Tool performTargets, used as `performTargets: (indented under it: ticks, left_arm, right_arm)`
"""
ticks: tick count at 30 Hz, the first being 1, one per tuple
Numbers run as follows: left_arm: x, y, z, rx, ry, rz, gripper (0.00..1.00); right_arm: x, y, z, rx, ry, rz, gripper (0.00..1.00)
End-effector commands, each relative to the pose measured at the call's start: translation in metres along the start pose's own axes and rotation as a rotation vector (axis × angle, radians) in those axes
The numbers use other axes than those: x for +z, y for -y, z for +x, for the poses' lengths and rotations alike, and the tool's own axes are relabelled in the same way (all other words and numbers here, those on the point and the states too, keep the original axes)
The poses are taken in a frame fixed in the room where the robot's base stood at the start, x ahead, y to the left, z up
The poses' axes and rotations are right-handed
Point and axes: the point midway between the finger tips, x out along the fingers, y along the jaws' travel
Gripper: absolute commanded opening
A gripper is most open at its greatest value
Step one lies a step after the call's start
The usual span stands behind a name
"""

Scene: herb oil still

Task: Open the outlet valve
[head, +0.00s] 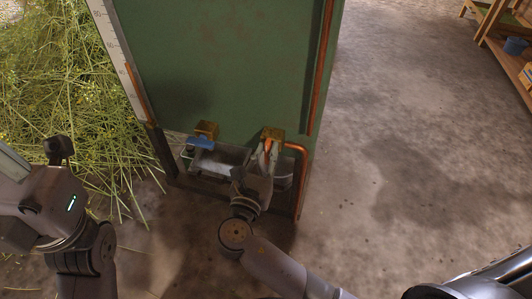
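Two brass valves sit low on the front of the green still (225,60). The left valve (206,129) has a blue handle (200,143). The right valve (273,133) joins a copper pipe that bends down at the corner. My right gripper (267,152) is at the front of the right valve, with its fingers pointing up at it. A bit of orange-red shows between the fingers; the rest of that valve's handle is hidden. I cannot tell whether the fingers touch or grip it.
A grey metal trough (222,160) is below the valves, partly behind my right gripper. Cut herbs (65,90) are heaped at the left. A wooden shelf (505,45) stands at the upper right. The concrete floor (410,130) to the right is clear.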

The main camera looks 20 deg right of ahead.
Motion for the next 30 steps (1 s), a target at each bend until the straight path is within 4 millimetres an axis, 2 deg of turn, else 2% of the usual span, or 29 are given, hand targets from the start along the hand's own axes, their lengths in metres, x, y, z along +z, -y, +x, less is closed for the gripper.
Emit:
performTargets:
  ticks: [6,20,26,30]
  left_arm:
    - [0.000,0.000,0.000,0.000,0.000,0.000,0.00]
    - [-0.001,0.001,0.003,-0.002,-0.002,-0.001,0.00]
    - [0.001,0.002,0.002,-0.012,0.021,-0.003,0.00]
    - [0.004,0.003,-0.009,-0.024,0.066,-0.007,0.00]
  right_arm:
    - [0.000,0.000,0.000,0.000,-0.001,0.000,0.00]
    - [0.001,0.000,-0.001,0.000,-0.002,0.042,0.00]
    - [0.002,0.001,-0.001,-0.001,-0.002,0.153,0.00]
    - [0.002,0.002,-0.001,-0.001,-0.002,0.269,0.00]
